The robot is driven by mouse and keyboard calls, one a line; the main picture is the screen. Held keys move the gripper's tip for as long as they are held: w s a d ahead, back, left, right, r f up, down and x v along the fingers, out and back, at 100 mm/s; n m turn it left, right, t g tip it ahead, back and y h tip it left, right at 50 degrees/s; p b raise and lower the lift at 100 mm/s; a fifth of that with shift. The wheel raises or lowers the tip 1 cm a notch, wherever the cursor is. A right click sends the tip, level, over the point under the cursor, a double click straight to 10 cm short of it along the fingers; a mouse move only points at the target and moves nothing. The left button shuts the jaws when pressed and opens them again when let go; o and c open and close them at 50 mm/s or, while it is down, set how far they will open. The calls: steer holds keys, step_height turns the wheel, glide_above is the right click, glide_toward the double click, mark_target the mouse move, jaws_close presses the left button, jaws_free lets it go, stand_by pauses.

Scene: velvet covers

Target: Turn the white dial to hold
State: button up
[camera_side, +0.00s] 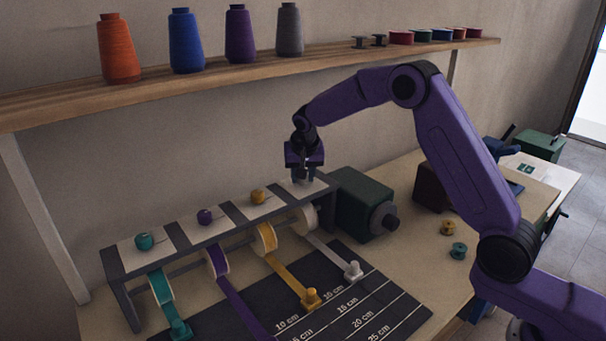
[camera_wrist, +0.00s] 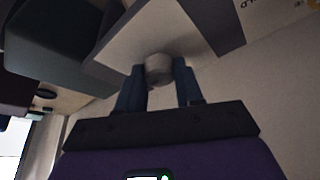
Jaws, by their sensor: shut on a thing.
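The white dial (camera_wrist: 158,69) shows in the wrist view as a pale round knob on a light panel (camera_wrist: 130,38). My gripper (camera_wrist: 160,73) has one blue finger on each side of it and is shut on it. In the side view my gripper (camera_side: 304,178) points down at the right end of the raised rack, over the last white panel (camera_side: 318,186). There the fingers hide the dial. The dial's pointer and any hold mark cannot be made out.
Teal (camera_side: 145,241), purple (camera_side: 205,216) and yellow (camera_side: 257,197) dials stand left along the rack. Ribbons run from spools below onto a dark mat (camera_side: 365,305) with centimetre marks. A dark green motor-like unit (camera_side: 362,203) stands close right. A shelf (camera_side: 220,75) with thread cones hangs behind.

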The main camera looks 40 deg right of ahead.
steer(key=shift+m, duration=0.6)
steer(key=shift+g, duration=0.3)
steer(key=o, duration=1)
steer(key=shift+o, duration=0.2)
steer(key=shift+r, duration=0.1)
steer(key=v, duration=1.7)
steer(key=shift+a, duration=0.35)
steer(key=shift+s, duration=0.15)
